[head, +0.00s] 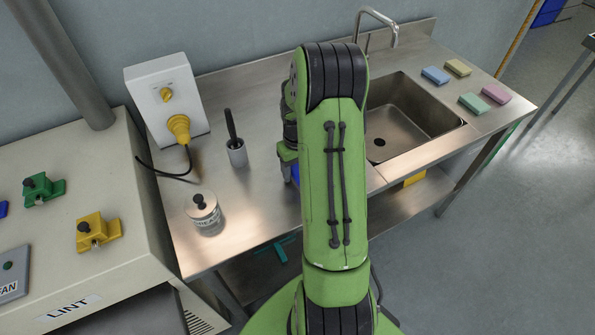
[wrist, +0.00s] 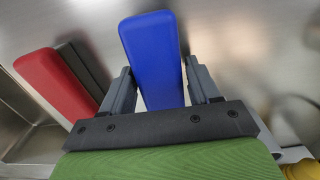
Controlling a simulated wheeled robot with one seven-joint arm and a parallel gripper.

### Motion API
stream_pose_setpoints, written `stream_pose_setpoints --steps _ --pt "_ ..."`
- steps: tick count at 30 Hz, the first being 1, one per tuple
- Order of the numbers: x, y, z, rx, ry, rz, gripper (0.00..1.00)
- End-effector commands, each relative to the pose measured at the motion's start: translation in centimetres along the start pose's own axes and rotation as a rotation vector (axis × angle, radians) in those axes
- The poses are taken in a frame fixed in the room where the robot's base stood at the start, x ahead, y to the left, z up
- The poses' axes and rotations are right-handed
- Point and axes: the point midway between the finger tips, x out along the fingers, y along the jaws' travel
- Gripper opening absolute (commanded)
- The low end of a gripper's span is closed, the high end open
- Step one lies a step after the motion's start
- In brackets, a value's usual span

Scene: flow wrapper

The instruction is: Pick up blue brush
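The blue brush (wrist: 152,45) shows in the wrist view as a long blue block with rounded corners, over the steel worktop. My gripper (wrist: 158,72) has one dark finger on each side of it. A narrow gap shows between the brush and each finger, so the gripper looks open around it. The near end of the brush is hidden behind the gripper's dark bar. In the head view my arm covers most of this spot. Only a blue sliver of the brush (head: 295,172) shows beside the arm, and the fingertips are hidden.
A red brush (wrist: 55,82) with a dark part lies left of the gripper in the wrist view. The head view shows a sink (head: 400,110), sponges (head: 470,100), a dark-handled cup (head: 236,152), a labelled jar (head: 204,215) and a plug box (head: 165,98).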

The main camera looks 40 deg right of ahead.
Motion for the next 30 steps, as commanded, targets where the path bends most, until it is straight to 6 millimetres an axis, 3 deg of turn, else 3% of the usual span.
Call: stream_pose_setpoints --steps 1,7,15,24,30 --pt "0.0 0.0 0.0 0.000 0.000 0.000 0.53" --pt "0.0 0.0 0.0 0.000 0.000 0.000 0.22" --pt "-0.6 0.0 -0.1 0.000 0.003 0.001 0.21" --pt "-7.8 0.1 -0.1 0.001 0.005 0.002 0.21" --pt "-10.1 0.0 0.0 -0.001 0.001 0.000 0.21"
